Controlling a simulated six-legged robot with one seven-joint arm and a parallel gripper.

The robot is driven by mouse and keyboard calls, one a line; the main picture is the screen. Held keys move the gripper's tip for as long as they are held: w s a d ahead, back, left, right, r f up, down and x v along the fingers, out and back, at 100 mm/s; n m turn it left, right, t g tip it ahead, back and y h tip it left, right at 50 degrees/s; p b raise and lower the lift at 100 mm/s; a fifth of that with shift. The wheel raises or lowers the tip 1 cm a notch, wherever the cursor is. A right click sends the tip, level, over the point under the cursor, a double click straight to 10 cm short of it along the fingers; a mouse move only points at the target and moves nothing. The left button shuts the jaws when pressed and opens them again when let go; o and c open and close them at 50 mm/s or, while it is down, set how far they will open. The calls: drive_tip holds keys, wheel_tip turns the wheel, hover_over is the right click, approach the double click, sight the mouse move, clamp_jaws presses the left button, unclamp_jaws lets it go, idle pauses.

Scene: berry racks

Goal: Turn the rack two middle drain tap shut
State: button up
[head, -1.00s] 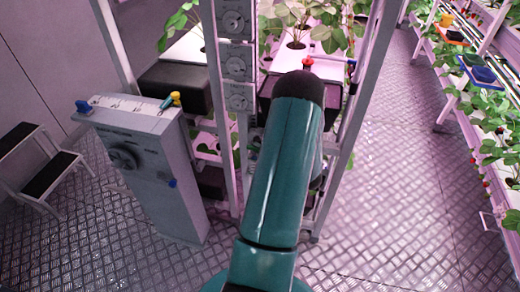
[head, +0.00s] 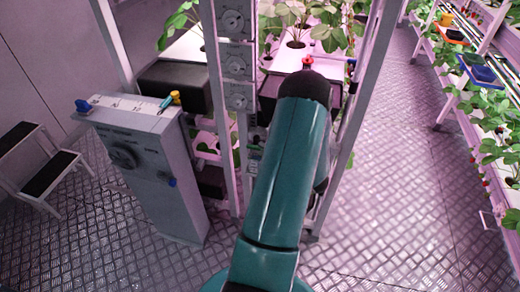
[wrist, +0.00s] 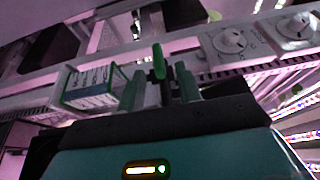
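In the wrist view, my gripper (wrist: 160,86) shows two green fingers standing apart, with a gap between them. A green upright handle on a dark stem (wrist: 158,62), which looks like a drain tap, stands between and just beyond the fingertips. I cannot tell whether the fingers touch it, nor whether it is the middle tap. In the head view my teal arm hides the gripper and this tap. A red-topped tap (head: 307,63) shows above the arm's dark end, at the rack's tray.
Round dial plates (wrist: 231,41) are fixed on the rack beside the handle. A green-edged card holder (wrist: 90,87) is to the left. A grey console (head: 145,165) and step stool (head: 45,165) stand left of the rack. The aisle floor (head: 400,190) is clear.

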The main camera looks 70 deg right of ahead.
drive_tip(key=v, duration=1.1)
drive_tip(key=shift+a, duration=0.15)
drive_tip(key=w+a+r+n+g+y, duration=0.45)
drive_tip(key=w+a+r+y, duration=0.25)
drive_tip(key=w+a, duration=0.25)
drive_tip(key=w+a+r+n+g+y, duration=0.3)
drive_tip(key=w+a+r+n+y, duration=0.25)
drive_tip(key=w+a, duration=0.45)
drive_tip(key=a+r+n+g+h, duration=0.2)
drive_tip(key=a+r+n+h, duration=0.2)
drive_tip(key=a, duration=0.9)
drive_tip(key=a+r+n+g+h, duration=0.2)
drive_tip(key=a+r+n+h, duration=0.2)
drive_tip(key=a+r, duration=0.6)
drive_tip(key=a+n, duration=0.2)
drive_tip(key=a, duration=0.1)
drive_tip(key=shift+r+n+g, duration=0.35)
drive_tip(key=shift+n, duration=0.05)
